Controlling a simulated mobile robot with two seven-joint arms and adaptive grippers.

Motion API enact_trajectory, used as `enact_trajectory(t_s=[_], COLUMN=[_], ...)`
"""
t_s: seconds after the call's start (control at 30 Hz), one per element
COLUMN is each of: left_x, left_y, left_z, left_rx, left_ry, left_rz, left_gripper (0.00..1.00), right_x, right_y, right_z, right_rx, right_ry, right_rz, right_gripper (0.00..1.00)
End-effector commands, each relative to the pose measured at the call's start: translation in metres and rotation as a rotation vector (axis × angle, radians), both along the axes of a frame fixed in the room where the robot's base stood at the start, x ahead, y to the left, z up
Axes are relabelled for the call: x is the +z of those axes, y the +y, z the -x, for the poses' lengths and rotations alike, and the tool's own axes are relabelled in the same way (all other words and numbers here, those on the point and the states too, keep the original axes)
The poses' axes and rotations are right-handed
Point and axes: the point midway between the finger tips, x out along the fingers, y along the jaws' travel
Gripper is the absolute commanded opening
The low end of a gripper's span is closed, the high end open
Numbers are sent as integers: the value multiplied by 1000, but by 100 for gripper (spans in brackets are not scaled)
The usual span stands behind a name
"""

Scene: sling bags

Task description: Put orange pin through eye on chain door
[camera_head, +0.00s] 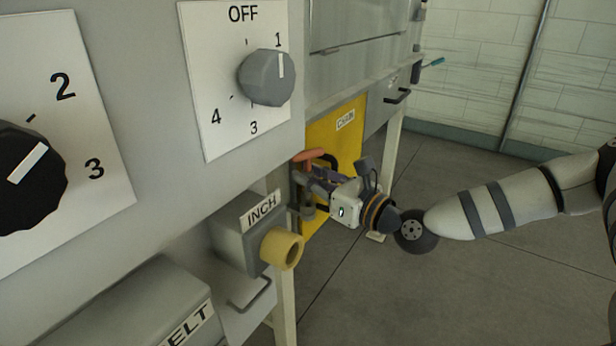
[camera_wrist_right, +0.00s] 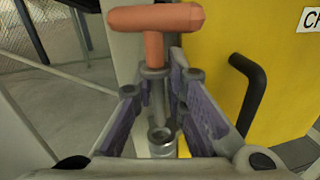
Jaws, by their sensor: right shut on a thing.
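The orange pin (camera_head: 314,154) has a T-shaped handle and stands upright beside the yellow chain door (camera_head: 346,135). My right gripper (camera_head: 312,178) is at the pin, just below its handle. In the right wrist view the orange pin (camera_wrist_right: 155,40) rises between the purple-padded fingers of the gripper (camera_wrist_right: 158,95), which is shut on it. A grey collar sits around the stem at the fingertips. A grey metal socket (camera_wrist_right: 162,140) shows lower, between the fingers. I cannot tell whether the pin's tip is inside an eye. My left gripper is not in view.
A black handle (camera_wrist_right: 248,90) stands out from the chain door, right of the fingers. The INCH box with its tan ring button (camera_head: 282,249) juts out nearer the camera. Dial panels fill the left. Open floor (camera_head: 450,290) lies to the right.

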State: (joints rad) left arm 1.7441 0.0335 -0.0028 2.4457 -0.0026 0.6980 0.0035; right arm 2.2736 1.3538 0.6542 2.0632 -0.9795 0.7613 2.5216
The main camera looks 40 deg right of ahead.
Motion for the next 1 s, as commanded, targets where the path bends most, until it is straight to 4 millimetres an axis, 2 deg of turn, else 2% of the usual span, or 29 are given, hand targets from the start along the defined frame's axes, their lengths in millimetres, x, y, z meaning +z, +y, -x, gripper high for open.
enact_trajectory(t_s=[1.0], left_x=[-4], left_y=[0], left_z=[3], left_rx=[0], left_ry=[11], left_rz=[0], left_gripper=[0], right_x=[0], right_y=[0], right_z=[0], right_rx=[-8], right_ry=[3], right_rz=[-4], right_gripper=[0])
